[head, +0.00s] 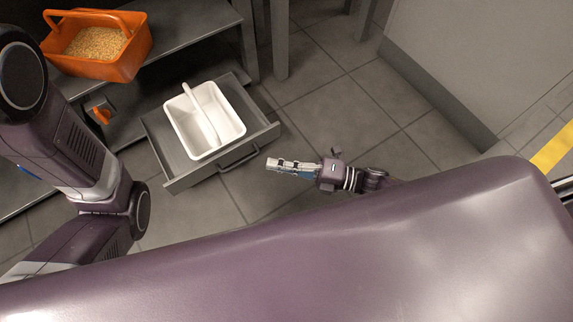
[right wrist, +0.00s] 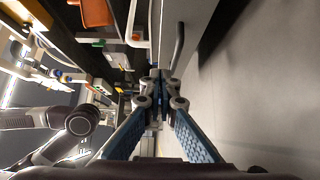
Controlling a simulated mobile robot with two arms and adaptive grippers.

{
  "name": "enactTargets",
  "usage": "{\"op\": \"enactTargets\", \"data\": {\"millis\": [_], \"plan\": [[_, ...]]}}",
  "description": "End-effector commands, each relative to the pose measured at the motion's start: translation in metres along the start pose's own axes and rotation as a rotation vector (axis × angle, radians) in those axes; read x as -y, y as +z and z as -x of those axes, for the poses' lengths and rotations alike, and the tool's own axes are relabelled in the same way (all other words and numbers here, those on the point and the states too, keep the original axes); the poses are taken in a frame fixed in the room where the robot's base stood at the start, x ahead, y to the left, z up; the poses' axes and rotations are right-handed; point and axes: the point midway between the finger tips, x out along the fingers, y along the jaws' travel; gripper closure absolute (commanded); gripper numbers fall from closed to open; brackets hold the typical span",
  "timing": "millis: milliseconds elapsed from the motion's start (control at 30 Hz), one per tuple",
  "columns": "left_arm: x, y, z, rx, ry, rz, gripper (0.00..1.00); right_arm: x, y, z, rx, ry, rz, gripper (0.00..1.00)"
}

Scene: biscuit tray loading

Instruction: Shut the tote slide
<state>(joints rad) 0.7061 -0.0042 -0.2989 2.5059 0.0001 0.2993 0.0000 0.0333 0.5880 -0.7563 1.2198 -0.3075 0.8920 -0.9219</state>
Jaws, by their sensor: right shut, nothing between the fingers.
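The tote slide (head: 187,177) is a grey pull-out tray under the bench at the left, standing out over the floor. A white tote (head: 236,126) with a bar across its top sits in it. The slide's dark bar handle (head: 240,158) is on its front face and also shows in the right wrist view (right wrist: 178,45). My right gripper (head: 269,164) is shut and empty, just in front of the slide, its tips near the handle but apart from it. Its closed fingers (right wrist: 160,78) show in the right wrist view. My left arm shows, but its gripper is not in view.
An orange basket (head: 128,62) of grain-like pieces stands on the grey bench (head: 190,35) above the slide. A small orange item (head: 102,115) is on the lower level. Tiled floor (head: 340,105) is clear to the right, up to a grey wall or cabinet (head: 460,60).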

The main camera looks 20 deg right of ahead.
Motion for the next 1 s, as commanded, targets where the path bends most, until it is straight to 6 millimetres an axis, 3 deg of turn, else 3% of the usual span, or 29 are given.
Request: {"op": "enactTargets", "data": {"millis": [200,400,1000], "plan": [[-0.005,-0.009,0.022,-0.002,0.000,0.000,0.84,0.003,0.000,-0.049,-0.002,0.005,0.001,1.00],[-0.008,-0.010,0.041,0.012,-0.001,0.001,0.84,0.003,0.021,-0.068,0.000,0.002,0.001,1.00],[-0.010,-0.008,0.046,0.018,0.006,0.000,0.84,-0.001,0.029,-0.076,0.001,0.001,-0.001,1.00]]}}
